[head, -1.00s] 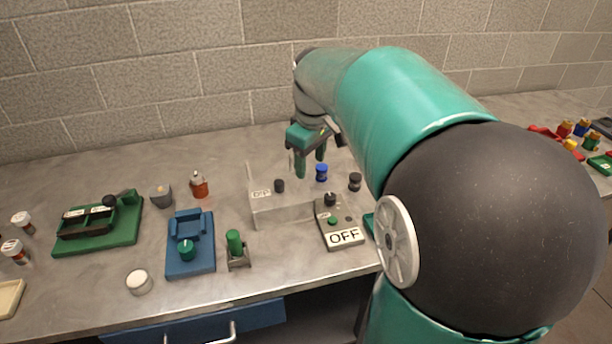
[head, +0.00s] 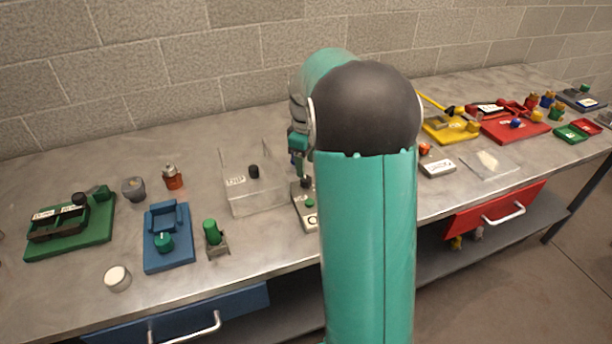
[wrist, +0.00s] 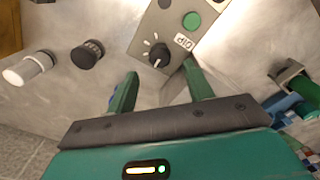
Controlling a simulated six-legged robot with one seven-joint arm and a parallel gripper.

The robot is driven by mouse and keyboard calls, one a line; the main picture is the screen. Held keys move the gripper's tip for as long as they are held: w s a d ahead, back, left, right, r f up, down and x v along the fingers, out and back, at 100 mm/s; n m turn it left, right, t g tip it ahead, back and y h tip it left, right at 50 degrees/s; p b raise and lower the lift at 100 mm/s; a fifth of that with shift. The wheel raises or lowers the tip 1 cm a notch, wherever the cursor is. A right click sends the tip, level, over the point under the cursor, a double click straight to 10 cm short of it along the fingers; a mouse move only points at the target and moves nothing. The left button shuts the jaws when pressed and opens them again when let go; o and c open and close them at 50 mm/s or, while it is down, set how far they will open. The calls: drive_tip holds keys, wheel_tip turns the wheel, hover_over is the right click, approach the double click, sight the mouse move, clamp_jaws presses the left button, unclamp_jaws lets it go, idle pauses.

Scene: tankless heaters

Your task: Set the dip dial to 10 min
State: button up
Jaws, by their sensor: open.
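The dip dial (wrist: 159,56) is a black knob with a white pointer and white tick marks, on a grey control box (wrist: 176,22) with a "DIP" label. The tick values are not legible. My gripper (wrist: 160,76) is open and empty, its green fingertips on either side just short of the dial in the picture; contact cannot be told. In the head view the dial (head: 306,182) stands on the grey box (head: 302,206), whose right side is hidden behind my arm. My gripper (head: 299,152) shows only partly there, above the box.
A clear tank (head: 258,203) with a label and a black knob stands left of the grey box. A green-handled part (head: 212,233) and a blue stand (head: 166,250) are further left.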

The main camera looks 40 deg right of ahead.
sight(306, 178)
drive_tip(key=shift+f, duration=2.8)
drive_tip(key=c, duration=1)
